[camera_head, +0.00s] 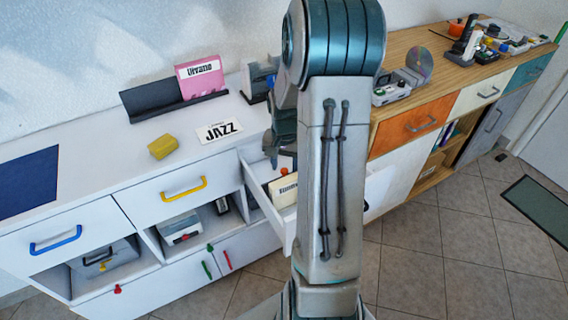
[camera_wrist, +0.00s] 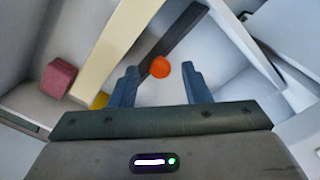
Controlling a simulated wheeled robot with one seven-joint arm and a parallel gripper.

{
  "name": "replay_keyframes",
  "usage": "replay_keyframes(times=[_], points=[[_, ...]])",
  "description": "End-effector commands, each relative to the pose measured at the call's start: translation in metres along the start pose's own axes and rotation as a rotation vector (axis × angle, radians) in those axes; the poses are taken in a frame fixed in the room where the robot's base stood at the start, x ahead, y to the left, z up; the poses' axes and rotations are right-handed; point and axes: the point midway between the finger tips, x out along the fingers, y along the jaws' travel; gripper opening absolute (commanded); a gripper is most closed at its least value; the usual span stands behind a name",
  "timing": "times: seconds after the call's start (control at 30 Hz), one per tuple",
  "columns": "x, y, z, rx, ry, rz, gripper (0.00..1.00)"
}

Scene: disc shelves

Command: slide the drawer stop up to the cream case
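The cream case (camera_head: 283,190) stands in the open white drawer, partly hidden by my arm. In the wrist view it is a long pale strip (camera_wrist: 113,50) running diagonally. The drawer stop looks like the dark bar (camera_wrist: 184,32) beside it, with a round orange knob (camera_wrist: 160,67). A gap shows between bar and case at the upper end; the lower end is hard to judge. The knob also shows in the head view (camera_head: 284,171). My gripper (camera_wrist: 160,70) is open, its fingers on either side of the knob; I cannot tell whether they touch it.
The drawer walls (camera_head: 262,189) surround the gripper closely. On the white top are a JAZZ card (camera_head: 219,131), a yellow block (camera_head: 163,147) and a dark rack (camera_head: 160,98).

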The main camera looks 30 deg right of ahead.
Motion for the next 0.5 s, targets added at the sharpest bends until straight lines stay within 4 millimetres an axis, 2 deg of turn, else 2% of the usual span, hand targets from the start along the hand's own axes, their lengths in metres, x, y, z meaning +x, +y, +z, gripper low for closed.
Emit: replay_keyframes(times=[0.13,0.23,0.5], points=[[-0.005,-0.001,0.0,-0.001,0.002,0.0,0.43],[-0.018,-0.001,0.0,0.0,0.003,-0.001,0.43],[-0.079,-0.001,-0.001,0.001,0.006,-0.002,0.43]])
